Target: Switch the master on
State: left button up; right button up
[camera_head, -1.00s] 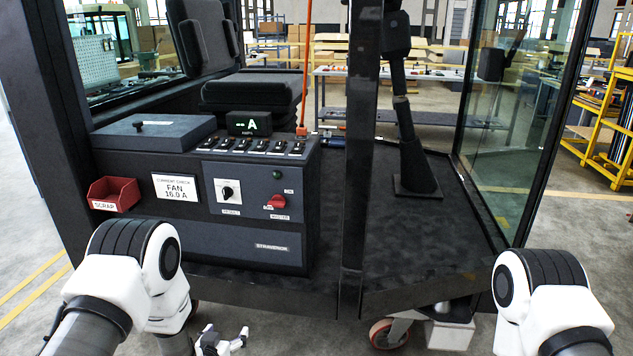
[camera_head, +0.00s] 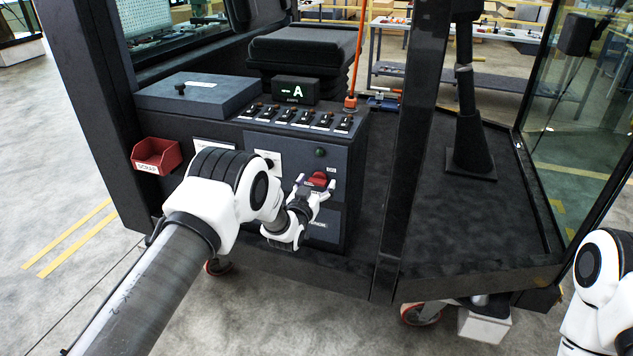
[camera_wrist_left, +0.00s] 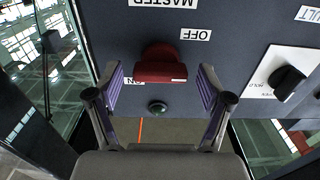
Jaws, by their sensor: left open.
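The master switch is a red rotary knob (camera_head: 319,180) on the front panel of the dark console. In the left wrist view, upside down, the red knob (camera_wrist_left: 160,65) sits among the MASTER, OFF and ON labels. A small white mark shows on it, but its exact setting is hard to tell. My left gripper (camera_head: 314,188) is open at the panel, its fingers on either side of the knob. In the wrist view gaps show between the knob and both fingers (camera_wrist_left: 160,82). My right gripper is out of view.
A dark green lamp (camera_head: 320,152) sits above the knob. A black selector (camera_wrist_left: 288,82) is beside it on a white plate. A toggle row (camera_head: 297,118) and a display (camera_head: 296,91) reading "-- A" are on top. A red scrap bin (camera_head: 156,155) hangs left. A dark post (camera_head: 402,150) stands right.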

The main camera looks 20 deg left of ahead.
pick_arm(q)
jog(key=shift+s+r, duration=0.15)
jog(key=shift+s, duration=0.05)
jog(key=shift+w, duration=0.15)
jog(key=c, duration=1.2)
jog(key=shift+o, duration=0.2)
